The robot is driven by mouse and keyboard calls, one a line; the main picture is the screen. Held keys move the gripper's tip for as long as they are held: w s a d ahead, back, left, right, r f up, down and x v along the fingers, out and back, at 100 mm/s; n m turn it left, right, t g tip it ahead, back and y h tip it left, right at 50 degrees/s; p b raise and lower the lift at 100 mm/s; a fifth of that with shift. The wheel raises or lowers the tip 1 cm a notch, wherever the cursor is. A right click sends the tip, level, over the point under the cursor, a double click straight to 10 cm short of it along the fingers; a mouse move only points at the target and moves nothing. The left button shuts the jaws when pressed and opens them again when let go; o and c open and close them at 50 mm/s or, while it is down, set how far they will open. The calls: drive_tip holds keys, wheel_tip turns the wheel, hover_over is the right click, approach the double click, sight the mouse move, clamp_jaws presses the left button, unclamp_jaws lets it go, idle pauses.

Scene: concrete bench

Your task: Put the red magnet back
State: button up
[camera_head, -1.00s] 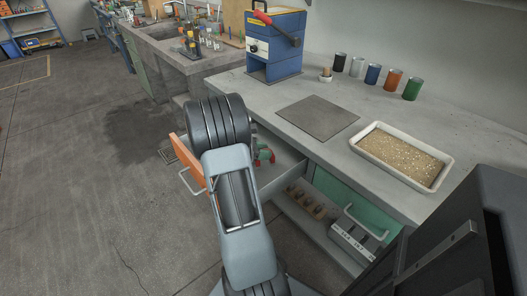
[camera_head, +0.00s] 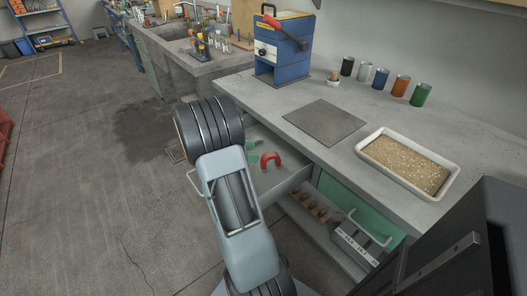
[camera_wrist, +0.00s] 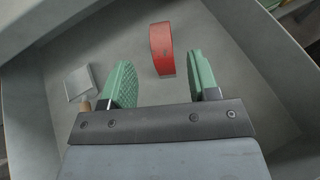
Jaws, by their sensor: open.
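The red magnet (camera_head: 270,160), a horseshoe shape, is in the open grey drawer (camera_head: 284,181) under the bench. In the wrist view the magnet (camera_wrist: 162,50) shows as a red band, over the drawer floor. My gripper (camera_wrist: 160,68) is open, with green finger pads on both sides of the magnet's near end. Gaps show between the magnet and each pad. In the head view my arm hides most of my gripper (camera_head: 251,151) and the drawer's left part.
A small pale square (camera_wrist: 80,83) and a partly hidden tan piece (camera_wrist: 87,104) lie in the drawer's left side. On the bench are a grey plate (camera_head: 324,121), a tray of granules (camera_head: 407,167), several cups and a blue machine (camera_head: 282,50).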

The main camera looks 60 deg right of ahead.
drive_tip(key=shift+p+v, duration=0.3)
drive_tip(key=shift+v, duration=2)
